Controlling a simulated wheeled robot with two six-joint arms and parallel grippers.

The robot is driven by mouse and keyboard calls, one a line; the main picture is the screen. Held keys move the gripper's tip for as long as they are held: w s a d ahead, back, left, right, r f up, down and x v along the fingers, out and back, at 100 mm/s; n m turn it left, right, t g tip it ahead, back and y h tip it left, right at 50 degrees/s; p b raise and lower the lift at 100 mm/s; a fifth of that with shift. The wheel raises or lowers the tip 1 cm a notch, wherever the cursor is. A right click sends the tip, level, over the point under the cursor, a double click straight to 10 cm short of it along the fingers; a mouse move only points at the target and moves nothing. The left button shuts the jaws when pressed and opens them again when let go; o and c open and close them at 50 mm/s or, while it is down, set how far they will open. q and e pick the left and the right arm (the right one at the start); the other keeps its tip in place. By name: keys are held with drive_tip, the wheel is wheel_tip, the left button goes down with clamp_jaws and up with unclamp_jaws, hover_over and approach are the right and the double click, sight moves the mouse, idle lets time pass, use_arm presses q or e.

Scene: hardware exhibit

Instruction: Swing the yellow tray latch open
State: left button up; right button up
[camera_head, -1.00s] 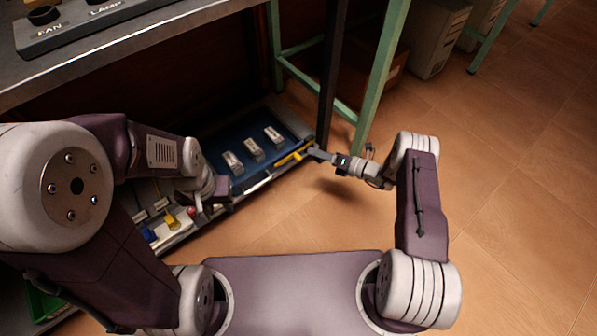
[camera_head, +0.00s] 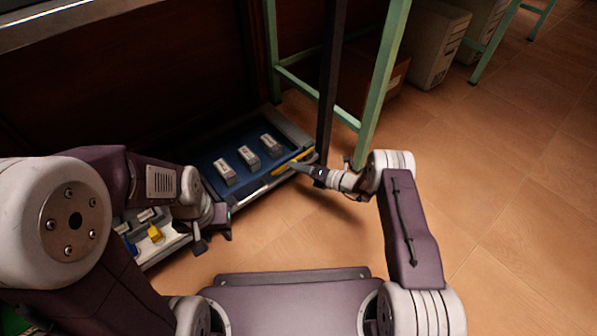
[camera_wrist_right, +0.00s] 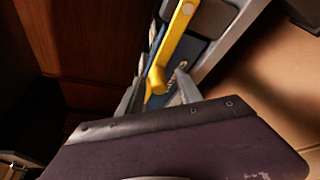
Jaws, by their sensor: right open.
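The yellow latch (camera_head: 291,163) is a slim bar at the right end of the blue tray's (camera_head: 207,178) front edge. In the right wrist view the latch (camera_wrist_right: 172,42) runs from a pivot at the top down to a rounded end. My right gripper (camera_head: 300,168) is at the latch, its fingers open. In the wrist view that gripper (camera_wrist_right: 158,92) has the latch's lower end between its fingertips; whether they touch it is unclear. My left gripper (camera_head: 213,238) hangs at the tray's front, left of the latch, its finger gap unclear.
Several small labelled blocks (camera_head: 249,157) sit in the blue tray. A lighter tray section with a yellow piece (camera_head: 155,233) lies left. A green stand leg (camera_head: 383,85) and a dark post (camera_head: 328,90) rise behind my right gripper. Open tiled floor (camera_head: 480,190) lies right.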

clamp_jaws()
drive_tip(key=shift+w+r, duration=0.15)
drive_tip(key=shift+r, duration=0.1)
idle(1.2)
